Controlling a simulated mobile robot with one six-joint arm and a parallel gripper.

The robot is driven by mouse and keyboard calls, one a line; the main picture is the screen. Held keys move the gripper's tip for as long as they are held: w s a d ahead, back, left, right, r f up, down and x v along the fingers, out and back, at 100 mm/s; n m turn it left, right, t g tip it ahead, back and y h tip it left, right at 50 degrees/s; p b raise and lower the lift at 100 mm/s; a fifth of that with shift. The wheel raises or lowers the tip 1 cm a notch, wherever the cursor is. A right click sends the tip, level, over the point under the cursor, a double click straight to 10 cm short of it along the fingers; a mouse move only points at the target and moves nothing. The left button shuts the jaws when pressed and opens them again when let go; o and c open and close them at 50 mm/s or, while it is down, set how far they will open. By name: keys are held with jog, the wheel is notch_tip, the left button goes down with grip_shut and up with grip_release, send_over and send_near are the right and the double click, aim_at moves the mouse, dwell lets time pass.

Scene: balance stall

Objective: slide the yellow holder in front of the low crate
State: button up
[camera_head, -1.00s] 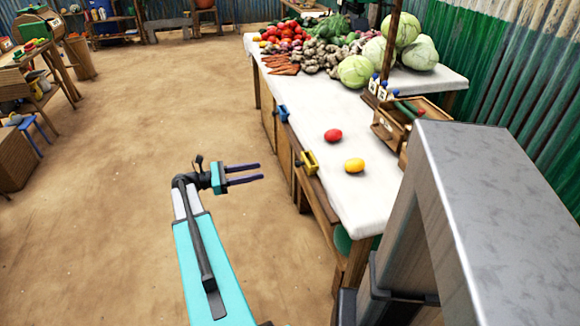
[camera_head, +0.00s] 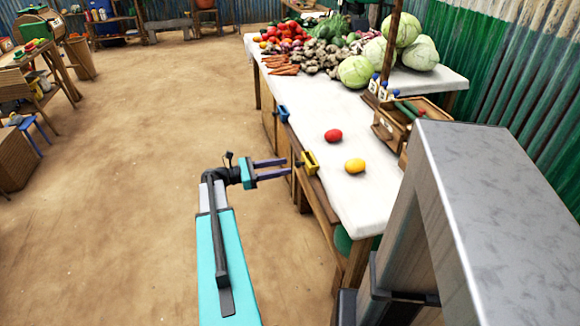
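The yellow holder (camera_head: 311,162) sits at the front edge of the white-topped stall table, with a small dark part on its left side. My gripper (camera_head: 288,166) is just left of it, with two dark parallel fingers spread apart and pointing at it. The fingers look empty, and I cannot tell whether their tips touch the holder. A shallow wooden crate (camera_head: 387,128) with green and red vegetables stands on the right of the table, partly hidden by a grey block. I cannot tell for sure that it is the low crate.
A blue holder (camera_head: 283,113) sits farther along the same edge. A red item (camera_head: 333,135) and a yellow item (camera_head: 355,166) lie on the white tabletop (camera_head: 335,190). Vegetables fill its far end. The dirt floor on the left is open.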

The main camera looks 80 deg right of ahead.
aim_at(305, 164)
jog(key=shift+x, duration=1.9)
grip_shut()
